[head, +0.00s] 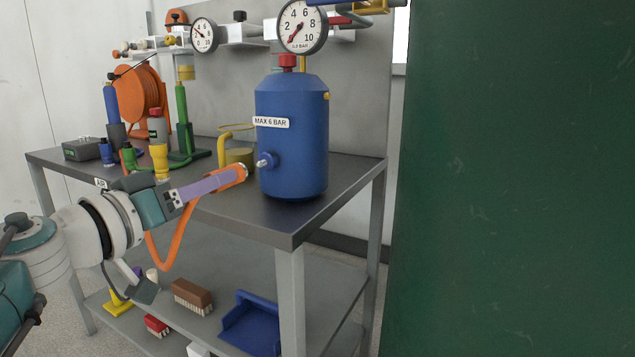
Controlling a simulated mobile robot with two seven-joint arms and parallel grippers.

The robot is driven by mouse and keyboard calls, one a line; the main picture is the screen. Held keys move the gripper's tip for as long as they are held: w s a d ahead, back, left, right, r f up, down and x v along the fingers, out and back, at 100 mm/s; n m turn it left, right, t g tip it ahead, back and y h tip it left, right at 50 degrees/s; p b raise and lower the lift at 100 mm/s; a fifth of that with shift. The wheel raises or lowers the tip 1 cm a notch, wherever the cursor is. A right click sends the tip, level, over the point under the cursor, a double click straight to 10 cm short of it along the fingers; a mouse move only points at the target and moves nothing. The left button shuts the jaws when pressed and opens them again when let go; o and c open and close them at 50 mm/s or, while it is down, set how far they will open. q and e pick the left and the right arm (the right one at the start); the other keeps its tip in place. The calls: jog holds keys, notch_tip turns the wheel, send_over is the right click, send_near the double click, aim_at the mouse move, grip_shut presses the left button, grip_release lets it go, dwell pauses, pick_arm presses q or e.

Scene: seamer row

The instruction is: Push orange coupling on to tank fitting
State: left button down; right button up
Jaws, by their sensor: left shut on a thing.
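The blue tank (295,150) stands upright on the grey bench, with a "MAX 6 BAR" label. Its fitting (266,160) sticks out of the tank's left side, with a pale metal tip. My left gripper (217,182) is shut on the orange coupling (232,175), whose end points at the fitting. A small gap seems to show between the coupling and the fitting tip; the exact depth is hard to tell. The orange hose (176,240) hangs from behind the gripper in a loop below the bench edge. The fingers partly hide the coupling. My right gripper is not in view.
The bench top (335,175) is clear right of the tank. Gauges (302,27) hang above. A brush (192,297) and blue dustpan (252,325) lie on the lower shelf.

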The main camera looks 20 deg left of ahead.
aim_at(238, 173)
pick_arm(q)
jog(key=w+b, duration=0.2)
jog(key=w, duration=0.1)
jog(key=shift+w+d+f, duration=0.15)
jog(key=shift+w, duration=0.05)
jog(key=shift+w+b, duration=0.6)
jog(key=shift+w, duration=0.15)
jog(key=shift+r, duration=0.2)
jog(key=shift+d+p, duration=0.1)
jog(key=shift+p, duration=0.5)
dwell(0.6)
jog(key=shift+p, duration=0.5)
dwell(0.5)
jog(key=shift+p, duration=0.5)
jog(key=shift+w+f, duration=0.1)
jog(key=shift+w, duration=0.25)
